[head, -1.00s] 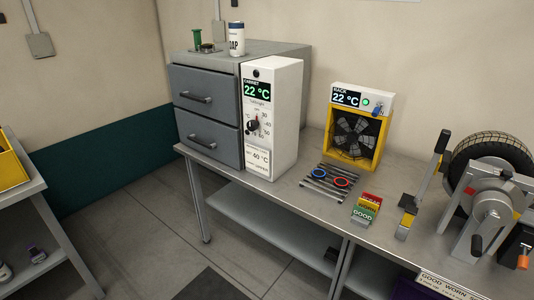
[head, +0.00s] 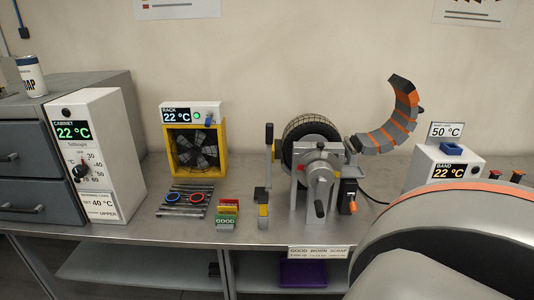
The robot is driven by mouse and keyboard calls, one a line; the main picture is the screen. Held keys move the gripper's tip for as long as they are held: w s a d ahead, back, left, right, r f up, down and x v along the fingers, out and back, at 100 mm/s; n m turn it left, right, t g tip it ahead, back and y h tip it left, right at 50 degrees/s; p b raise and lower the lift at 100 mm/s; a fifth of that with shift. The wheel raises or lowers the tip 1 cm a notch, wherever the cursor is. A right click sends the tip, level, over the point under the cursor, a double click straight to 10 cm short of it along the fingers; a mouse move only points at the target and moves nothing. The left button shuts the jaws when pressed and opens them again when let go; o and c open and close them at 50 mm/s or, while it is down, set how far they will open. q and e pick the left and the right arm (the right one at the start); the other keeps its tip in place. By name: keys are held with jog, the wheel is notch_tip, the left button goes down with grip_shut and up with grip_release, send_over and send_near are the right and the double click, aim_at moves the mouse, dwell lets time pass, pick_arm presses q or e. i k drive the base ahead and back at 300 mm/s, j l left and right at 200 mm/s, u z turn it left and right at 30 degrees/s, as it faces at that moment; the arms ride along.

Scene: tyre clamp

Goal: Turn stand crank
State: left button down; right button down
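The tyre stand (head: 318,180) stands on the bench right of the middle in the head view. It is a grey metal frame with a round hub plate, and a black tyre (head: 312,130) is mounted behind it. Its crank hangs down from the hub and ends in a dark handle (head: 320,208). A lever with a black grip (head: 269,140) stands upright just left of the stand.
A curved grey and orange segmented band (head: 392,125) rises right of the stand. A white band unit (head: 446,170) reads 22 °C. A large rounded grey body fills the lower right. A yellow fan rack (head: 170,150), slotted grille (head: 184,201) and cabinet controller (head: 97,150) lie left.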

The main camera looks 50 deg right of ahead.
aim_at(322, 181)
jog(key=z, duration=1.9)
